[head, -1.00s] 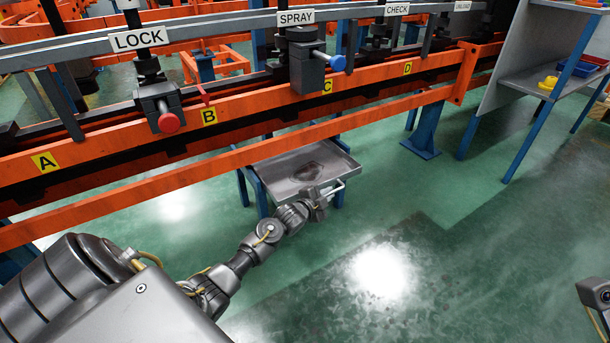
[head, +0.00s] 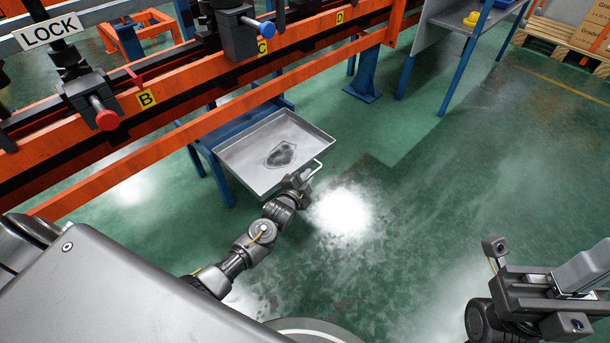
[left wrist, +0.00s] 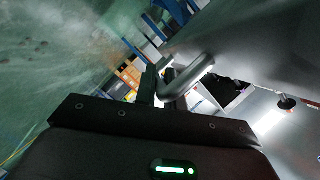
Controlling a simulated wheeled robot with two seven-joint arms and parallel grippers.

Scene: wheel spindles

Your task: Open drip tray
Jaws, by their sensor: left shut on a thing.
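The drip tray (head: 245,152) is a shallow grey metal pan with a dark wet patch on its floor. It sticks out well from its blue stand (head: 212,172), below the orange rail. Its pale bar handle (head: 318,168) is on the near right side. My left gripper (head: 303,180) is shut on this handle. In the left wrist view the handle (left wrist: 192,74) runs between the dark fingers (left wrist: 158,86), and the tray's underside or wall fills the upper right. My right arm's end (head: 545,305) is at the lower right, away from the tray; its fingers do not show clearly.
The orange rail (head: 200,127) with station B (head: 146,99) and a red knob (head: 107,120) crosses above the tray. A blue-legged shelf (head: 452,60) and a pallet with boxes (head: 565,42) stand at the back right. The green floor right of the tray is clear.

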